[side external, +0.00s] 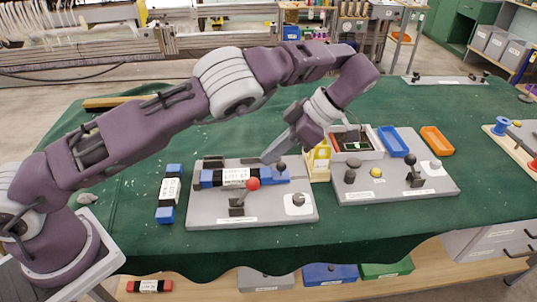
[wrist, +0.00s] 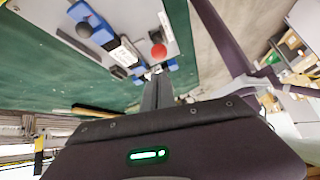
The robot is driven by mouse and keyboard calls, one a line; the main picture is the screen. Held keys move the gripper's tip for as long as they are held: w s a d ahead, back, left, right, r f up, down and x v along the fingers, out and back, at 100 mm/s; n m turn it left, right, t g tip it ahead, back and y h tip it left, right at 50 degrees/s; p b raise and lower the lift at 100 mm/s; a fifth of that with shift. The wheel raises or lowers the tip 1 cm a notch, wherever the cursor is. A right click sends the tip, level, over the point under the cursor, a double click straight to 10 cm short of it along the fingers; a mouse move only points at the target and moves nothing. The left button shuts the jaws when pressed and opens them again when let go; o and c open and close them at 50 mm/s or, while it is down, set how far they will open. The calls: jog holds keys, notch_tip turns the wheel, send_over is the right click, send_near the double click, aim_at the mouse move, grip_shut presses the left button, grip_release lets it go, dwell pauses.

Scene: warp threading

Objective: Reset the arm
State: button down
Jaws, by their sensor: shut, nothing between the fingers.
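My gripper (side external: 273,151) is shut and empty. In the side external view its fingers point down and to the left, near the back of the left grey panel (side external: 270,210). A blue block with a white label (side external: 236,176) lies along that panel, close to the fingertips. A red ball knob (side external: 253,183) stands on a lever in front of the block. In the wrist view the shut fingers (wrist: 158,76) point at the panel, where the red knob (wrist: 158,51) and the labelled blue block (wrist: 120,50) show. Whether the fingers touch anything cannot be told.
A second labelled blue block (side external: 169,193) lies left of the panel. To the right are another grey panel (side external: 440,184) with levers, a blue tray (side external: 393,142), an orange tray (side external: 437,140) and a yellow holder (side external: 319,160). The green cloth (side external: 120,235) is clear at front left.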

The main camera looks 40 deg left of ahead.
jog(key=s+a+r+m+t+h, duration=0.2)
jog(key=s+a+r+m+h, duration=0.25)
jog(key=r, duration=0.45)
jog(key=s+a+r+m+t+h, duration=0.25)
jog(key=s+r+m, duration=0.25)
jog(key=r+m, duration=0.25)
jog(key=s+f+m+t, duration=0.1)
jog(key=s+m+t, duration=0.5)
jog(key=s+m, duration=0.6)
jog(key=s+a, duration=0.1)
jog(key=s, duration=0.3)
jog(key=shift+s+f+m+y, duration=0.3)
jog(key=shift+y, duration=0.1)
